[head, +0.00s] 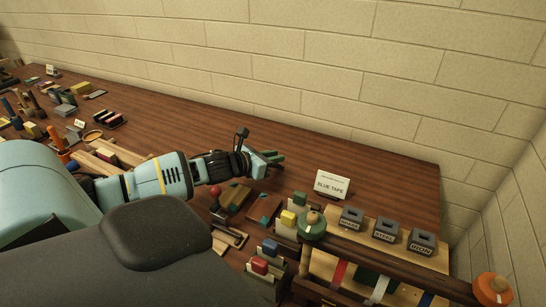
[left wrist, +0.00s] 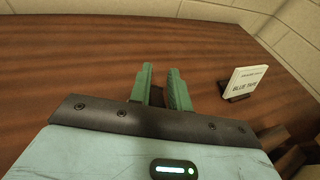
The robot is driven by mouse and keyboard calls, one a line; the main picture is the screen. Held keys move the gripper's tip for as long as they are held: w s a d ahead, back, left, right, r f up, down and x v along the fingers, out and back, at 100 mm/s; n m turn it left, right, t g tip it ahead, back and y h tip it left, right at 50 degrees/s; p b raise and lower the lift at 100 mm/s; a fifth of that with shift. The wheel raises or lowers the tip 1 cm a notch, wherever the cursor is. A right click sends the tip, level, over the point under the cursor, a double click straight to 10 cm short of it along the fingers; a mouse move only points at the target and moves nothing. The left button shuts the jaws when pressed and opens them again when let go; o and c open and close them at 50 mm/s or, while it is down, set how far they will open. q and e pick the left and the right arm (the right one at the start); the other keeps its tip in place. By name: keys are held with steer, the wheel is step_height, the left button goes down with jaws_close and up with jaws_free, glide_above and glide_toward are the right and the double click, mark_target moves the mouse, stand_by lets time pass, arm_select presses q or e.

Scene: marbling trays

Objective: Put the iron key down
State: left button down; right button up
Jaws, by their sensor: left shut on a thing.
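A dark grey block labelled IRON (head: 422,242) stands on a light wooden board at the right, beside two similar labelled blocks. My right gripper is not in view.
A wooden rack with ribbons (head: 338,273) is in front. The table (head: 200,122) is bare behind the gripper, up to the brick wall.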

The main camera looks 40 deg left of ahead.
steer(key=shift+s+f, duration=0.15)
arm_select(q)
steer(key=shift+f, duration=0.15)
steer(key=c, duration=1.3)
jaws_free()
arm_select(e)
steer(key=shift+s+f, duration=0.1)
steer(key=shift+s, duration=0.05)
arm_select(q)
steer(key=shift+s+r, duration=0.1)
steer(key=shift+r, duration=0.15)
steer(key=shift+p+v, duration=0.8)
steer(key=shift+v, duration=2.35)
steer(key=shift+p+v, duration=0.85)
steer(key=shift+v, duration=1.45)
steer(key=shift+s+r, duration=0.25)
steer(key=shift+s, duration=0.2)
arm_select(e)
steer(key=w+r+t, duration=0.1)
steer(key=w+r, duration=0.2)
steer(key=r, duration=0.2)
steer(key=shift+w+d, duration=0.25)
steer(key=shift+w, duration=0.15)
